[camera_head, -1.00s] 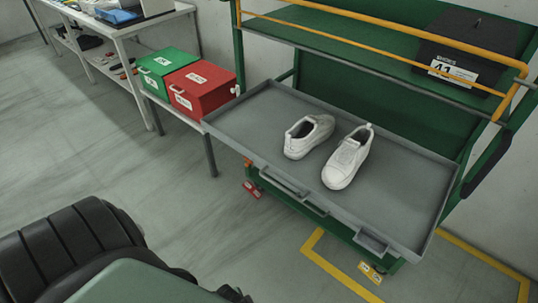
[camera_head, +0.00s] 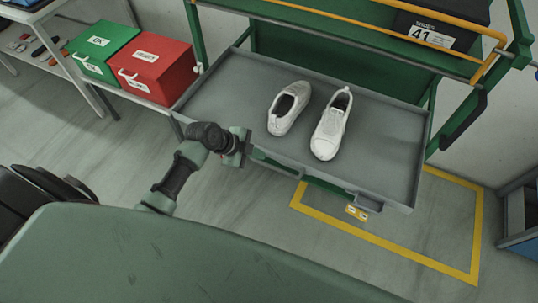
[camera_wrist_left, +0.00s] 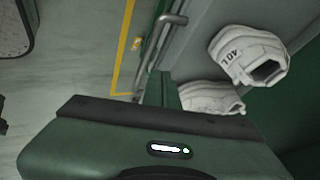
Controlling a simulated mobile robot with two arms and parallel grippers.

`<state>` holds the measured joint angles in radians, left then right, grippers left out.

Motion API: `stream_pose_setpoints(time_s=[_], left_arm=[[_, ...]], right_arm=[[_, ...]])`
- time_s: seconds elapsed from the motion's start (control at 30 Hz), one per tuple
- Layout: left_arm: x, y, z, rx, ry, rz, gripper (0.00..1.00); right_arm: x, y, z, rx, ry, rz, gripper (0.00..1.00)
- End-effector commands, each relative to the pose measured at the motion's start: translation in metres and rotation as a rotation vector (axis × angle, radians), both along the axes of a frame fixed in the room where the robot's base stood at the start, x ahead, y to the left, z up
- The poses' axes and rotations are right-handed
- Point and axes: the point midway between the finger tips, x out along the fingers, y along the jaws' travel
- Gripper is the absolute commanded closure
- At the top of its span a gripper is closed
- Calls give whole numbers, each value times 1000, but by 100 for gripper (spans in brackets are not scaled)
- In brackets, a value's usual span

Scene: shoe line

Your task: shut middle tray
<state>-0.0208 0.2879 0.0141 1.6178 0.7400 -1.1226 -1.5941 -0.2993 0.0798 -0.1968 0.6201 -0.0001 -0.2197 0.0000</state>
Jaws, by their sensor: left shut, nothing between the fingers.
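The grey tray (camera_head: 390,150) is pulled out from the green cart, with a pair of white shoes on it. The left shoe (camera_head: 288,108) and right shoe (camera_head: 330,125) stand side by side. In the left wrist view, a metal handle (camera_wrist_left: 165,28) and the tray floor (camera_wrist_left: 200,50) lie beyond the gripper. My right gripper is not in view.
A green box (camera_head: 104,50) and a red box (camera_head: 152,68) sit on a low bench left of the cart. A black box (camera_head: 440,25) marked 41 is on the upper shelf. Yellow floor tape (camera_head: 400,252) outlines the cart's place. Floor in front is partly clear.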

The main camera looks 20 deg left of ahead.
Motion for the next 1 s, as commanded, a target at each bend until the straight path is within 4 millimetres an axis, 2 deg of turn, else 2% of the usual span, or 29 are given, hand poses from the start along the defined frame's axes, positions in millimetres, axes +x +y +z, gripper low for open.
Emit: stream_pose_setpoints(time_s=[0.17,0.4,0.6,1.0], left_arm=[[15,-15,-25,-5,3,2,100],[31,-27,-54,-1,2,4,100],[36,-31,-64,2,1,3,100],[37,-31,-65,2,0,3,100]], right_arm=[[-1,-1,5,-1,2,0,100],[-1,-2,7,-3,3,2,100],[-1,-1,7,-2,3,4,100],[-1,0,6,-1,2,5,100]])
